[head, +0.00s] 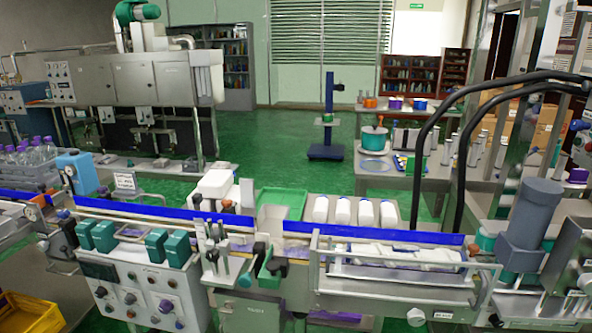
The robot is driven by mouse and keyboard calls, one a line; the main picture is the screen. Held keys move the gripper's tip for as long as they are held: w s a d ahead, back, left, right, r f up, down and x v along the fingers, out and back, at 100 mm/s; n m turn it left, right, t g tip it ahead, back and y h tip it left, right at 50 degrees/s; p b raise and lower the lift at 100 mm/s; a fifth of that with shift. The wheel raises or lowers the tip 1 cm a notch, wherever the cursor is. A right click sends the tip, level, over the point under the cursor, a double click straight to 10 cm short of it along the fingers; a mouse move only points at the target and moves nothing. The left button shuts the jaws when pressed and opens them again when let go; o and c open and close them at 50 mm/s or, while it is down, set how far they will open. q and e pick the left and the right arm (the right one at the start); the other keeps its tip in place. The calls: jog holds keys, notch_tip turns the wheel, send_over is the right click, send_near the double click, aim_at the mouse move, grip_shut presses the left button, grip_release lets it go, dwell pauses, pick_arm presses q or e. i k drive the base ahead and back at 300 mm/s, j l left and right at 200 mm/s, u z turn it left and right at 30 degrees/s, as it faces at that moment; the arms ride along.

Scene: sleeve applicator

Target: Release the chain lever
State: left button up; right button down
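A sleeve applicator machine (150,285) runs across the front in the head view. I cannot tell for sure which part is the chain lever. A dark knob-like handle (277,267) and a green part (250,277) sit at the front middle of the machine. Several upright metal levers or rods (222,252) stand just left of them. Neither of my grippers is in view.
A framed conveyor section (385,272) holding white bottles lies at right, beside a grey cylinder (530,222). White bottles (342,212) stand in a tray behind. A yellow crate (28,312) is at lower left. Green floor (275,170) is open behind.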

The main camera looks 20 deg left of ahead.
aim_at(64, 249)
jog(key=j, duration=6.45)
